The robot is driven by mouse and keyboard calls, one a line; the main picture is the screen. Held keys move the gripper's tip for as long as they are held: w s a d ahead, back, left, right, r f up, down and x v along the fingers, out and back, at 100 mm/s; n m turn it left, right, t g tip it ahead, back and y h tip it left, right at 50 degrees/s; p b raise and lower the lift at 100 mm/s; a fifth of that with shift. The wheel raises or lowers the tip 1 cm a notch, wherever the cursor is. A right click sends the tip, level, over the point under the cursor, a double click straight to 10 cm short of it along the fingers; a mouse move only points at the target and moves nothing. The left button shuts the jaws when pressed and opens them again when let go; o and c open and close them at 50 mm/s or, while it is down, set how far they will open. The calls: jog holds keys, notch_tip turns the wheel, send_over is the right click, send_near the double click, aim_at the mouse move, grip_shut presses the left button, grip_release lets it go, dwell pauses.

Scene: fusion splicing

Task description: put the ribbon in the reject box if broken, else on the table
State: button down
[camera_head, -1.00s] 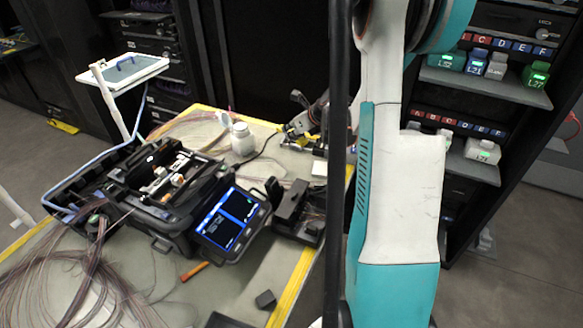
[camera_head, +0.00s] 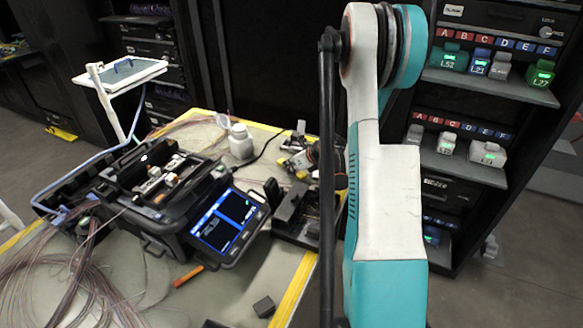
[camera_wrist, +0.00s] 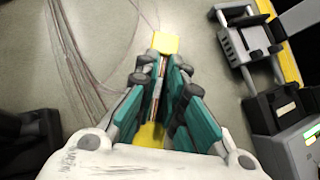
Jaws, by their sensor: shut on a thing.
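In the wrist view my gripper (camera_wrist: 160,88) has its teal fingers shut on a thin ribbon (camera_wrist: 159,72), seen edge-on between them. A yellow piece (camera_wrist: 166,43) shows just beyond the fingertips, and more yellow shows between the fingers. In the head view my gripper (camera_head: 297,158) is over the far right part of the table (camera_head: 258,268), partly hidden by my arm. The ribbon cannot be made out there. Whether it is broken I cannot tell. I cannot pick out a reject box.
A fusion splicer (camera_head: 170,195) with a lit screen (camera_head: 226,220) stands on the table, with loose fibres (camera_head: 60,265) to its left. A white bottle (camera_head: 241,141) stands behind it. A dark fixture (camera_head: 296,212) is near the right edge. Racks stand behind and right.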

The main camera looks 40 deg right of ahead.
jog(key=shift+r, duration=0.1)
jog(key=shift+f+b, duration=0.45)
jog(key=shift+f, duration=0.05)
jog(key=shift+s+f, duration=0.1)
jog(key=c, duration=1.7)
grip_release()
jog(key=shift+a, duration=0.1)
jog(key=shift+f, duration=0.1)
